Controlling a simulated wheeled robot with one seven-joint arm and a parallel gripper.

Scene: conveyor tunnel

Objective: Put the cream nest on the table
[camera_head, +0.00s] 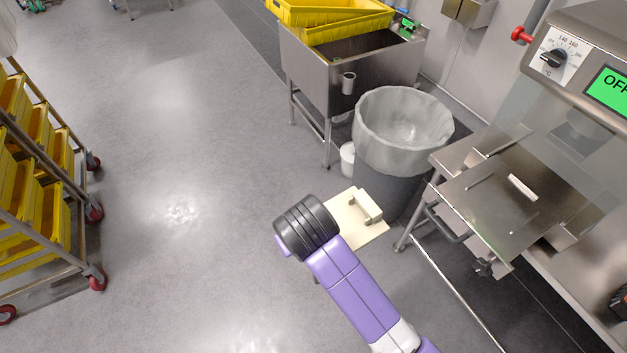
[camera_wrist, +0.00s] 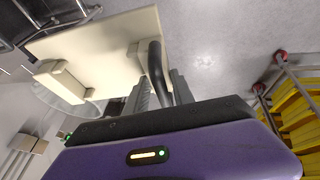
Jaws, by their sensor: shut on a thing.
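The cream nest is a flat cream plate with raised cream blocks (camera_head: 346,214), held in the air beyond my wrist in the head view. It also shows large at the upper left of the wrist view (camera_wrist: 92,42), tilted, with a dark curved handle (camera_wrist: 156,68) at its near edge. My gripper (camera_wrist: 162,88) is shut on the nest at this handle, one grey finger on each side. In the head view my wrist hides the fingers. A steel work surface (camera_head: 515,200) under the machine is at the right; I cannot tell whether it is the task's table.
A grey bin with a clear liner (camera_head: 402,125) stands just beyond the nest. A steel sink (camera_head: 345,75) with yellow crates (camera_head: 330,20) is behind it. A rack of yellow trays (camera_head: 40,190) is at left. The floor (camera_head: 180,150) between is clear.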

